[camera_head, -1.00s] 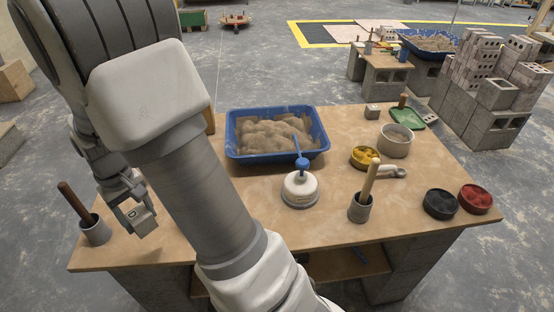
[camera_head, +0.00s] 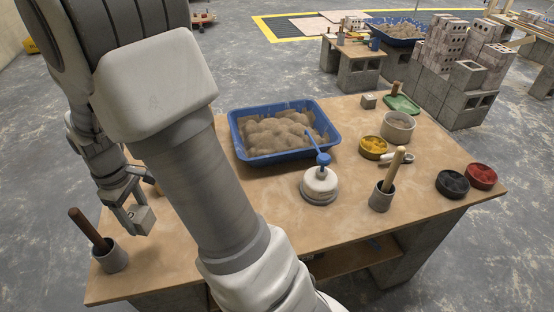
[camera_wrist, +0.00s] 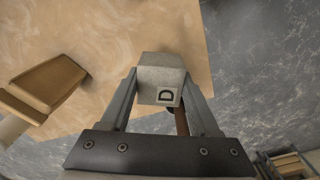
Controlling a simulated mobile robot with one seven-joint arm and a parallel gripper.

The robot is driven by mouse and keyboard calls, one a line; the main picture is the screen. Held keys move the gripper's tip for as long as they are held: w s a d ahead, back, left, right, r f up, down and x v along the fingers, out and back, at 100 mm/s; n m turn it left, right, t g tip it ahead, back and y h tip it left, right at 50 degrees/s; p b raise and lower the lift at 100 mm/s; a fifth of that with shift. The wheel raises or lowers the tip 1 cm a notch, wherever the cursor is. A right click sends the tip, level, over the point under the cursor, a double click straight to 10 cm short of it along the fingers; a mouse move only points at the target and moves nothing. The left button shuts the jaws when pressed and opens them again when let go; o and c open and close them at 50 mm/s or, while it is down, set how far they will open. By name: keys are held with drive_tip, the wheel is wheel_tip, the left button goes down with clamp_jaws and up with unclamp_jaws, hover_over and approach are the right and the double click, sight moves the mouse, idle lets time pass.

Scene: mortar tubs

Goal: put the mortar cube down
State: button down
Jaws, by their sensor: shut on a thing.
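The mortar cube is a small grey block with a dark letter D on a white square, seen in the wrist view (camera_wrist: 161,75). My gripper (camera_wrist: 163,88) is shut on it, one finger on each side. In the head view the cube (camera_head: 142,219) hangs from my gripper (camera_head: 131,212) at the left end of the wooden table (camera_head: 270,225). It is close to the tabletop; I cannot tell whether it touches.
A grey pot with a wooden-handled tool (camera_head: 112,257) stands just left of the cube. The left table edge is near.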

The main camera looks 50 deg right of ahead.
drive_tip(key=n, duration=0.4)
drive_tip(key=s+n+b, duration=0.1)
drive_tip(key=shift+f+n, duration=0.3)
drive_tip(key=shift+n, duration=0.1)
drive_tip(key=n, duration=0.2)
drive_tip(key=s+n, duration=0.1)
drive_tip(key=n, duration=0.2)
drive_tip(key=shift+f+b, duration=0.2)
drive_tip(key=shift+b, duration=0.2)
drive_tip(key=n, duration=0.4)
drive_tip(key=s+n+b, duration=0.1)
drive_tip(key=n, duration=0.3)
drive_tip(key=s+f+n, duration=0.1)
drive_tip(key=n, duration=0.3)
drive_tip(key=shift+b, duration=0.4)
drive_tip(key=b, duration=0.3)
approach(169, 260)
wheel_tip(169, 260, down, 5)
drive_tip(key=shift+f, duration=0.15)
